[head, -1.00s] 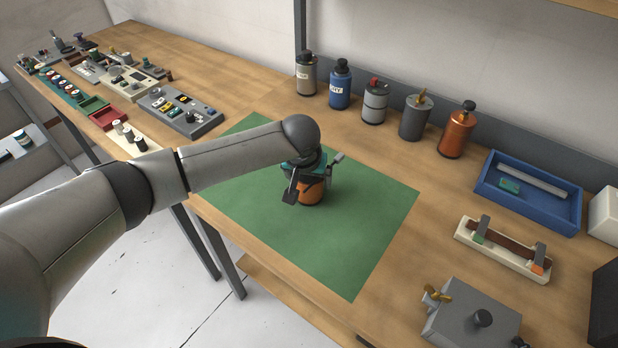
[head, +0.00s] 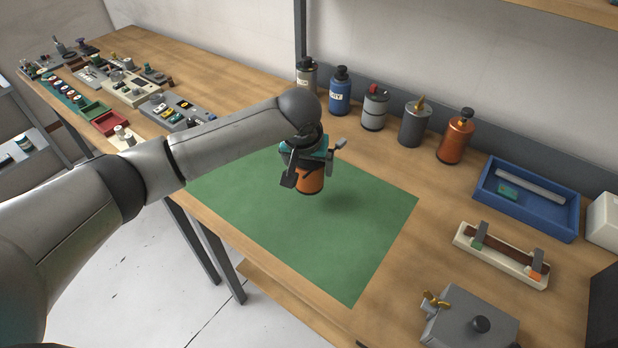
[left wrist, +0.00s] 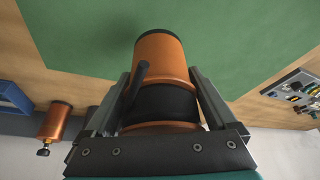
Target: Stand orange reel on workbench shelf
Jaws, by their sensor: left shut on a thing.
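The orange reel (head: 309,181) is a copper-orange cylinder with a black middle band; it also shows in the left wrist view (left wrist: 160,65). My left gripper (head: 311,169) is shut on it from above, with a finger on either side of the black band in the left wrist view (left wrist: 160,98). The reel hangs roughly upright a little above the green mat (head: 350,240), with a shadow below it. The reel's upper end is hidden by the gripper. The workbench shelf (head: 567,12) shows only as a wooden edge at the top right. My right gripper is out of view.
Several cylinders stand along the back wall, among them a blue one (head: 340,90) and a copper-orange one (head: 456,138). A blue tray (head: 527,215), a cream cradle (head: 500,257) and a grey box (head: 470,322) are at the right. The mat is otherwise clear.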

